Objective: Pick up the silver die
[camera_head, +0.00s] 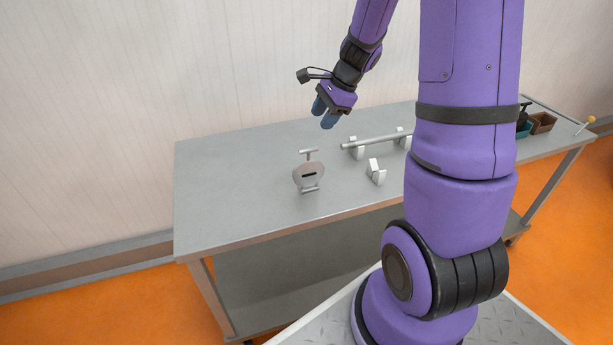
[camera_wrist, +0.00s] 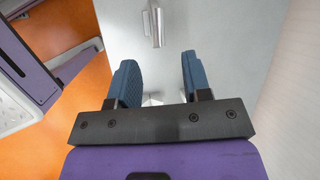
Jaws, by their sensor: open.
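The silver die (camera_head: 307,178) is a grey disc with a dark slot and a crossbar on top, standing upright on the metal table (camera_head: 235,195). In the wrist view, a silver piece at the top, apparently the die (camera_wrist: 153,25), lies ahead of the fingertips. My gripper (camera_head: 326,116) is in the air above the table, behind and to the right of the die in the head view. Its blue fingers (camera_wrist: 157,80) are apart, and nothing is held between them.
A grey rod (camera_head: 376,140) rests on light supports to the right of the die. Another small light block (camera_head: 375,172) stands in front of the rod. Small bins (camera_head: 541,122) sit at the table's far right. The left of the table is clear; a wall is behind.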

